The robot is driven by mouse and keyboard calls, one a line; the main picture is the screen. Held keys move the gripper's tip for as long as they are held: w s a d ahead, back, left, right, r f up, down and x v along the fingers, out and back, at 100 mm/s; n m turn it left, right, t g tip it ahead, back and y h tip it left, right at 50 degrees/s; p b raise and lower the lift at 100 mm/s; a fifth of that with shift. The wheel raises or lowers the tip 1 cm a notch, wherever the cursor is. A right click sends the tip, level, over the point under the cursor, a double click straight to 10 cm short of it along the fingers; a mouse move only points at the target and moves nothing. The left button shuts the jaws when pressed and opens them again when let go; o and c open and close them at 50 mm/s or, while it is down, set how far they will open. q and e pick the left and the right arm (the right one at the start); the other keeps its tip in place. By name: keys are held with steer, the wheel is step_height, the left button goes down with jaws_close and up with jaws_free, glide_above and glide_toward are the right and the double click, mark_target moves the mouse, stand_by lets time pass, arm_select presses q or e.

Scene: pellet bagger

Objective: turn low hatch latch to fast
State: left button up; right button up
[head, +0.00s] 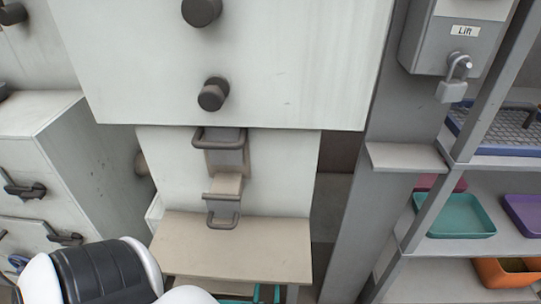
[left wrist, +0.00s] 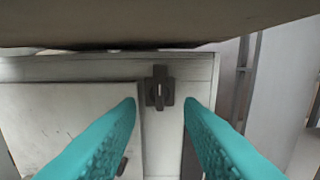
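The low hatch latch (left wrist: 160,90) shows in the left wrist view as a dark upright turn-piece on a small dark base, with a pale mark in its middle. It sits on the pale frame beside the right edge of the hatch door (left wrist: 70,125). My left gripper (left wrist: 160,103) is open, its teal fingers to either side of the latch in the picture. No contact with the latch is visible. In the head view, only teal parts of it show at the bottom edge, below the beige shelf, and the latch is hidden. My right gripper is in neither view.
The beige shelf (head: 235,248) juts out in the head view; a broad beige underside (left wrist: 150,20) spans the top of the wrist view. A grey post (head: 385,150) and a rack with trays (head: 455,215) stand right. Drawers (head: 70,170) stand left.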

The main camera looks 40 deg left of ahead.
arm_select(q)
steer(key=x, duration=1)
steer(key=shift+a+b, duration=0.2)
steer(key=shift+b, duration=0.15)
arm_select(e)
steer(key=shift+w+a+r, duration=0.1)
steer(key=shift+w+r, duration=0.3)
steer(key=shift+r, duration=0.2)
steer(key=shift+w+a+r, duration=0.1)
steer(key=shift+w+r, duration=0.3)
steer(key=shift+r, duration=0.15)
arm_select(q)
steer(key=shift+w, duration=0.1)
steer(key=c, duration=0.6)
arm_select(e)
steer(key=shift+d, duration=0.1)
